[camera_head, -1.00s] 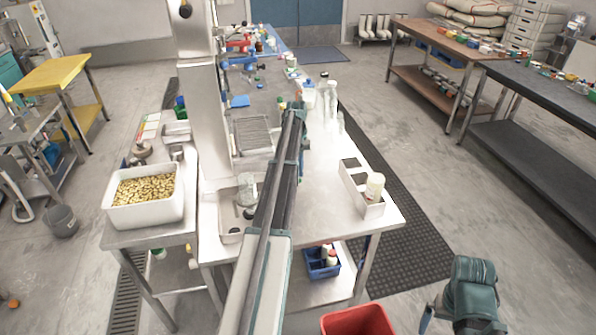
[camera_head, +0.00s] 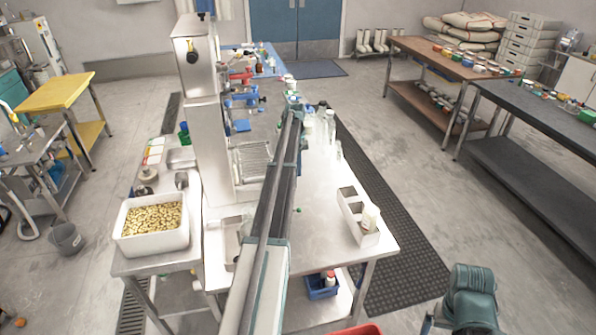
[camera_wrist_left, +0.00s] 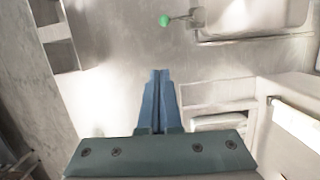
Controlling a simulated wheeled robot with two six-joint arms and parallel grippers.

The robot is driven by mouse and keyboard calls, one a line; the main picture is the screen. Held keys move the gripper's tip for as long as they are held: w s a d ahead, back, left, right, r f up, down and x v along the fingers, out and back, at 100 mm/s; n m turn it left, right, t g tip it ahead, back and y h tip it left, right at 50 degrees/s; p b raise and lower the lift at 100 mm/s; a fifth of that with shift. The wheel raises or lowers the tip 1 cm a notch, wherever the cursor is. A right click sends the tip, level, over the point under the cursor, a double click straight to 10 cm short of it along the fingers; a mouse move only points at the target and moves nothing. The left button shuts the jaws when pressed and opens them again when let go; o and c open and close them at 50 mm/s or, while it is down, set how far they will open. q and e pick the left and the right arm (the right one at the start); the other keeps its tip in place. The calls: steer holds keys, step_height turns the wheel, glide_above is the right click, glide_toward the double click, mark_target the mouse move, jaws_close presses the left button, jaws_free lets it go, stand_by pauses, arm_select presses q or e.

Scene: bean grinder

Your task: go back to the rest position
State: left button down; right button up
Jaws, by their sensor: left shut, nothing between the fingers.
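My left arm (camera_head: 268,235) reaches from the bottom middle of the head view up over the steel bench (camera_head: 325,185). Its gripper is at the far end of the arm, where the fingers are hard to make out. In the left wrist view my left gripper (camera_wrist_left: 160,72) has its two blue fingers together with nothing between them. They point over a bare pale surface, apart from a small green knob (camera_wrist_left: 164,21). My right arm (camera_head: 472,298) shows as a teal link at the bottom right; its gripper is not visible.
A steel column machine (camera_head: 205,130) stands left of my left arm. A white bin of beans (camera_head: 185,238) is on the left. White bottles (camera_head: 330,128) and a divided box (camera_head: 350,212) stand right of the arm. A blue crate (camera_head: 318,291) is below.

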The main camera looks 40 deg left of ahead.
arm_select(q)
steer(key=s+d+m+y, duration=0.1)
steer(key=s+d+m, duration=0.25)
steer(key=d, duration=1.15)
steer(key=s+d+m+y, duration=0.15)
steer(key=s+d, duration=0.25)
steer(key=d, duration=1.1)
steer(key=s+d+f+m+t, duration=0.1)
steer(key=s+d+m, duration=0.7)
steer(key=s+d, duration=1.4)
steer(key=shift+s+d+m+t+y+b, duration=0.3)
steer(key=shift+s+d+y+b, duration=0.05)
